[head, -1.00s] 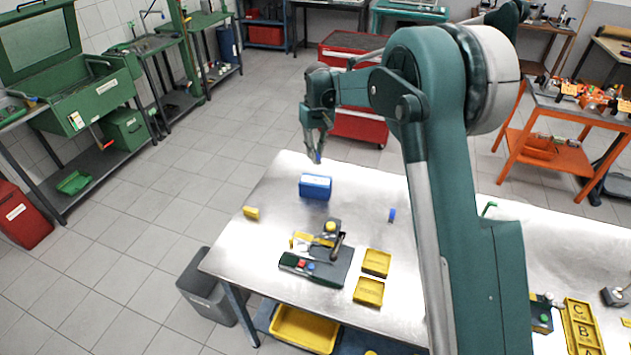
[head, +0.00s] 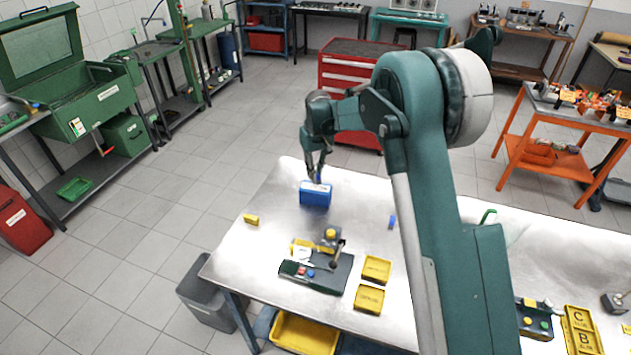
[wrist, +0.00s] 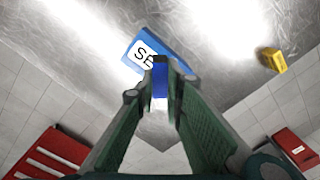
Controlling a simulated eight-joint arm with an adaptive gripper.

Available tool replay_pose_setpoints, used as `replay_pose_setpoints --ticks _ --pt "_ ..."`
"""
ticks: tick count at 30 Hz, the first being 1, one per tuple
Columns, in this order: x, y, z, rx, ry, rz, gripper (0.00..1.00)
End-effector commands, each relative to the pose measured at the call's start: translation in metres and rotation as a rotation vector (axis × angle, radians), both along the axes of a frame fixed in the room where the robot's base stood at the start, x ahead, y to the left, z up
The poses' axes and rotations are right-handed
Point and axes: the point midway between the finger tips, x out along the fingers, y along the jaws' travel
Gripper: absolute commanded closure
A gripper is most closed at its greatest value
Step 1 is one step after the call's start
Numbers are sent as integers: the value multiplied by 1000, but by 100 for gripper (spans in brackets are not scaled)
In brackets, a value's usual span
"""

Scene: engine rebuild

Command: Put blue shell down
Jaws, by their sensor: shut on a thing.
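My gripper (head: 317,179) is low over the blue box (head: 315,197) at the far left part of the steel table. In the wrist view my gripper (wrist: 160,85) is shut on a small blue piece, the blue shell (wrist: 160,82), held between the fingertips. The blue box (wrist: 178,50), with a white label reading "SE", lies right behind the piece in that view. I cannot tell whether the shell touches the box. Another small blue piece (head: 391,222) stands on the table to the right.
A small yellow piece (head: 250,218) lies near the table's left edge; it also shows in the wrist view (wrist: 273,59). A dark fixture (head: 325,274) and two yellow trays (head: 376,270) (head: 369,299) stand nearer. The steel (head: 268,197) left of the box is bare.

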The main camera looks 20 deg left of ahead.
Motion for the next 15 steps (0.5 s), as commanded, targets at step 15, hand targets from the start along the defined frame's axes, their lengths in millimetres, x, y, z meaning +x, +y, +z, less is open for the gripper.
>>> replay_pose_setpoints --ticks 15 --pt "0 0 -23 0 0 0 100"
